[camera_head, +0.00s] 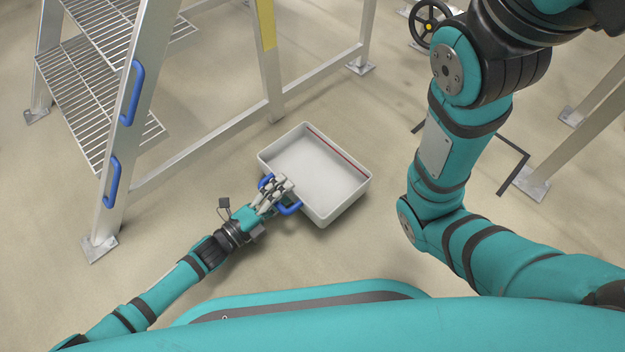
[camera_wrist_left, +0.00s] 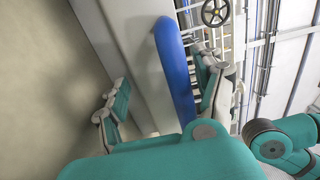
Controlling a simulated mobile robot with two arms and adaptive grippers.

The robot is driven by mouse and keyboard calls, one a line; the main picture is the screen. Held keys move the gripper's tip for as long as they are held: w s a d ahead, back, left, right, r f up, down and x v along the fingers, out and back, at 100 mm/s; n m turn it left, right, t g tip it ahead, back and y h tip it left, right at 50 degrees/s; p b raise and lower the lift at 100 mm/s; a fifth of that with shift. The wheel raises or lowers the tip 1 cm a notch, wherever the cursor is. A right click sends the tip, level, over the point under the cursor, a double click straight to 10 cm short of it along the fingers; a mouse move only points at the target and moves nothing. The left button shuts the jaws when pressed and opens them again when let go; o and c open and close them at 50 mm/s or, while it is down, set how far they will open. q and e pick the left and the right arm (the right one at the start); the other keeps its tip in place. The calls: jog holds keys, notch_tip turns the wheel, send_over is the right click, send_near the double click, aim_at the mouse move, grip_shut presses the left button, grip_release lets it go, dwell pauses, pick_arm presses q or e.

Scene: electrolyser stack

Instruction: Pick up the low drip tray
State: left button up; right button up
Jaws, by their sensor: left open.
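The low drip tray (camera_head: 315,175) is a shallow white box with a dark red line along its far inner wall. It sits on the floor, just below the middle of the head view. A blue handle (camera_head: 291,209) is on its near-left side. My left gripper (camera_head: 277,190) is at this handle and partly hides it. In the left wrist view, the blue handle (camera_wrist_left: 175,72) stands between the two spread fingers (camera_wrist_left: 163,95), with the pale tray wall (camera_wrist_left: 135,40) behind it. The fingers are open; contact with the handle cannot be told. My right gripper is out of view.
A metal stair frame (camera_head: 160,60) with grated steps and blue grab handles (camera_head: 133,92) stands left of and behind the tray. A handwheel (camera_head: 430,25) and metal legs (camera_head: 531,184) are at the right. Bare floor surrounds the tray.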

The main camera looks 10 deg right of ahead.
pick_arm(q)
jog(key=c, duration=1.3)
grip_shut()
jog(key=shift+r, duration=0.1)
